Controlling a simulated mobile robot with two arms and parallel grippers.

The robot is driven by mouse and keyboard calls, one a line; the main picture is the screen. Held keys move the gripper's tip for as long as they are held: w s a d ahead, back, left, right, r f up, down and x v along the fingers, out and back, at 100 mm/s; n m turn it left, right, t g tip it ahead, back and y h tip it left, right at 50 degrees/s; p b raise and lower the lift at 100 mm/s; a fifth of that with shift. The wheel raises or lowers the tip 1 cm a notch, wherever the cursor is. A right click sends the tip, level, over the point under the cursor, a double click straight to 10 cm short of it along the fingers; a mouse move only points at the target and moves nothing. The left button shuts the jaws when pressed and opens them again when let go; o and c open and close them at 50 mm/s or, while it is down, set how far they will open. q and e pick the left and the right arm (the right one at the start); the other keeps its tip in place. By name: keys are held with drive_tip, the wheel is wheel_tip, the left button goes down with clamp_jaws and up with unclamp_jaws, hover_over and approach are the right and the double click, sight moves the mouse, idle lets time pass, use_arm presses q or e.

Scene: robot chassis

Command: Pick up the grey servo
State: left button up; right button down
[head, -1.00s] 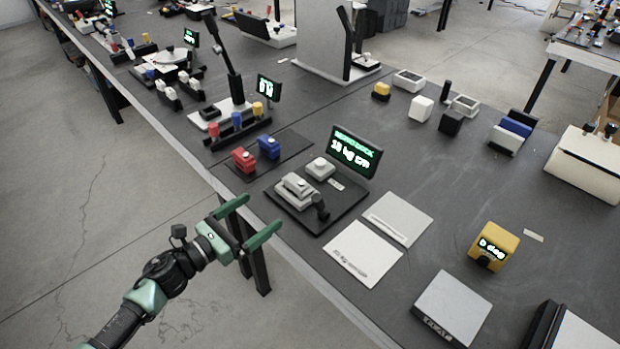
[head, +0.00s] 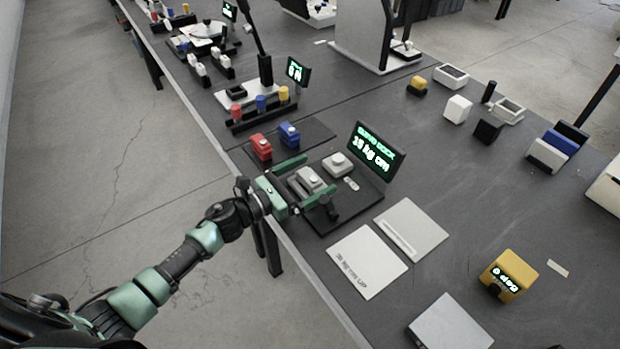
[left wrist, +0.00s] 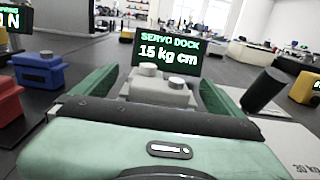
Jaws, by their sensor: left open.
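The grey servo (head: 308,181) sits on the dark servo dock (head: 348,208) in front of its lit screen (head: 376,151). In the left wrist view the grey servo (left wrist: 160,90) stands straight ahead, between the two green fingers. My left gripper (head: 306,180) is open, with one finger on each side of the servo. I cannot tell whether the fingers touch it. A second grey block with a round top (head: 338,164) sits behind it on the dock. My right gripper is in no view.
A red servo (head: 261,147) and a blue servo (head: 289,134) stand on a dark mat just left of the dock. A short black cylinder (head: 328,208) stands by the near finger. White plates (head: 366,262) and a yellow box (head: 508,276) lie to the right.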

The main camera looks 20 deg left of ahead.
use_arm(q)
drive_tip(key=x, duration=0.2)
drive_tip(key=shift+w+d, duration=0.2)
drive_tip(key=shift+w, duration=0.1)
drive_tip(key=c, duration=1.3)
drive_tip(key=shift+r, duration=0.1)
drive_tip(key=c, duration=0.4)
drive_tip(key=shift+r, duration=0.1)
